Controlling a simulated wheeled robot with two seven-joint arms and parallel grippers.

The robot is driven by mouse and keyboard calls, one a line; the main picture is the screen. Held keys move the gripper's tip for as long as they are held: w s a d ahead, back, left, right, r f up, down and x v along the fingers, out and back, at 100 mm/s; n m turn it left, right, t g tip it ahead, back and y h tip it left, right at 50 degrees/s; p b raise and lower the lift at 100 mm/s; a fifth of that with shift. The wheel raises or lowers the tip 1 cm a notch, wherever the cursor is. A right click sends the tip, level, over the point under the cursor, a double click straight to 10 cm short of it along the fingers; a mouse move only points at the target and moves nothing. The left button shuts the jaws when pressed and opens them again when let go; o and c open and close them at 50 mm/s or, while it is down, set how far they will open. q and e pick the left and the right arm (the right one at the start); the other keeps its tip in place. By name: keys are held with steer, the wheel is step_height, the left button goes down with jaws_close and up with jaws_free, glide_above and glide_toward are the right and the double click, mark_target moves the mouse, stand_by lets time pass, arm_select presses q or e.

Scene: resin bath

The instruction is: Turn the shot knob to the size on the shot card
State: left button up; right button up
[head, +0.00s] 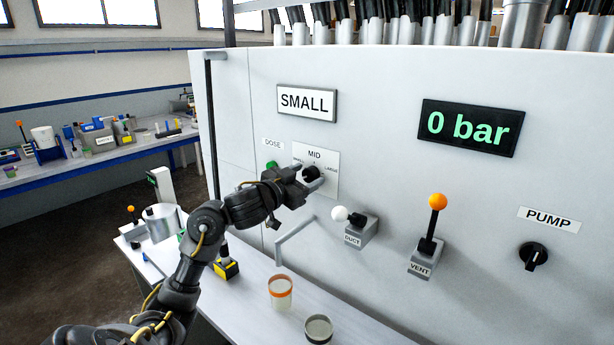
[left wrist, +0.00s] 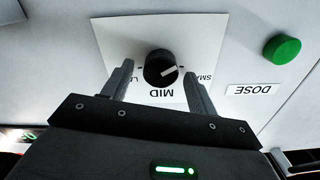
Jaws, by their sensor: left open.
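The shot card (head: 305,102) on the machine's front reads SMALL. Below it, a white plate (head: 325,159) marked MID and LARGE carries the black shot knob (head: 311,174), partly covered by my gripper. My left gripper (head: 312,180) is at the knob. In the left wrist view, upside down, the knob (left wrist: 160,68) stands between the two spread fingers of the left gripper (left wrist: 159,72), with a visible gap on each side. Its white pointer mark lies toward the SMALL side of the plate. My right gripper is out of view.
A green DOSE button (head: 271,164) sits left of the plate. The duct lever (head: 350,216), orange-topped vent lever (head: 433,225) and pump knob (head: 533,257) are to the right. Cups, including an orange-rimmed one (head: 280,294), stand on the bench below. The display (head: 469,128) reads 0 bar.

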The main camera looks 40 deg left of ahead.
arm_select(q)
steer(key=shift+w, duration=0.3)
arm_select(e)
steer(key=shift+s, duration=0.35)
arm_select(q)
steer(key=c, duration=0.9)
steer(key=shift+d, duration=0.1)
steer(key=shift+c, duration=0.5)
steer(key=shift+f+m+b, duration=0.1)
steer(key=shift+m+b, duration=0.55)
steer(key=shift+m, duration=1.25)
steer(key=shift+m+b, duration=0.75)
steer(key=shift+m, duration=1.15)
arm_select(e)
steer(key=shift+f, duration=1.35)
arm_select(q)
steer(key=o, duration=1)
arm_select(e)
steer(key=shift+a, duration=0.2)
